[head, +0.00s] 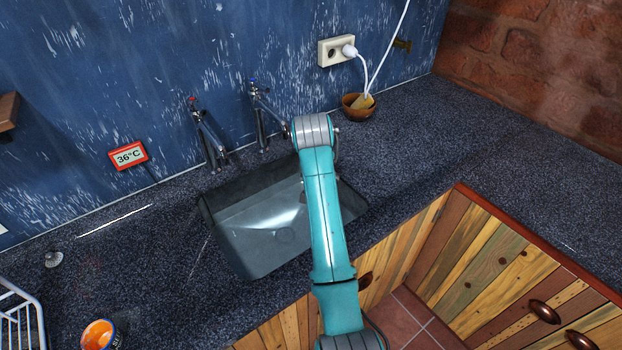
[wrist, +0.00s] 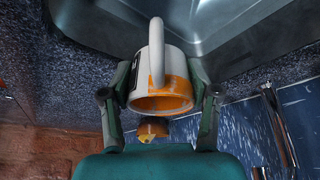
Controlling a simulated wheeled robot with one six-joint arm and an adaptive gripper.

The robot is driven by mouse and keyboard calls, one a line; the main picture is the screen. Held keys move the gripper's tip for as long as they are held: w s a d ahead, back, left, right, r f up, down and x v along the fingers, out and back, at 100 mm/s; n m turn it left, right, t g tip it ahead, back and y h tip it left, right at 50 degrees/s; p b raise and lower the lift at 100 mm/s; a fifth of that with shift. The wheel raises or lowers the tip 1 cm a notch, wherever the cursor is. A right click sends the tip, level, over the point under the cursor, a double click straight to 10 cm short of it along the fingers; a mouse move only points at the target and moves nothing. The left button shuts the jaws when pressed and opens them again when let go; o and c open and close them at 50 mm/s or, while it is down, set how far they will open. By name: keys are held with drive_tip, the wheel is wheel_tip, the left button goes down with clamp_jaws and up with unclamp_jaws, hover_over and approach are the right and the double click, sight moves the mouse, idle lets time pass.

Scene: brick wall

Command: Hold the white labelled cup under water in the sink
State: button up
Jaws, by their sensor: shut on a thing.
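My gripper (wrist: 163,88) is shut on a white cup (wrist: 147,75) with an orange inside, one finger on each side of it. In the wrist view the sink (wrist: 215,35) lies beyond the cup. In the head view the grey sink (head: 238,228) is set in the counter, and my arm covers part of its right side. My gripper and the held cup are hidden behind my arm there. Two taps stand behind the sink, one with a red mark (head: 207,138) and one with a blue mark (head: 262,118).
A wooden bowl (head: 353,112) with a yellow piece in it stands near the wall socket (head: 336,50). An orange-lined dark cup (head: 99,335) and a white rack (head: 22,318) are at the bottom left. The counter (head: 480,145) is clear at the right.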

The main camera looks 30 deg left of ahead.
drive_tip(key=shift+w+d+f, duration=0.1)
drive_tip(key=shift+w+d, duration=0.05)
drive_tip(key=shift+w, duration=0.2)
drive_tip(key=shift+w+d+f, duration=0.1)
drive_tip(key=shift+w+f, duration=0.1)
drive_tip(key=shift+f, duration=10.1)
drive_tip(key=shift+r, duration=10)
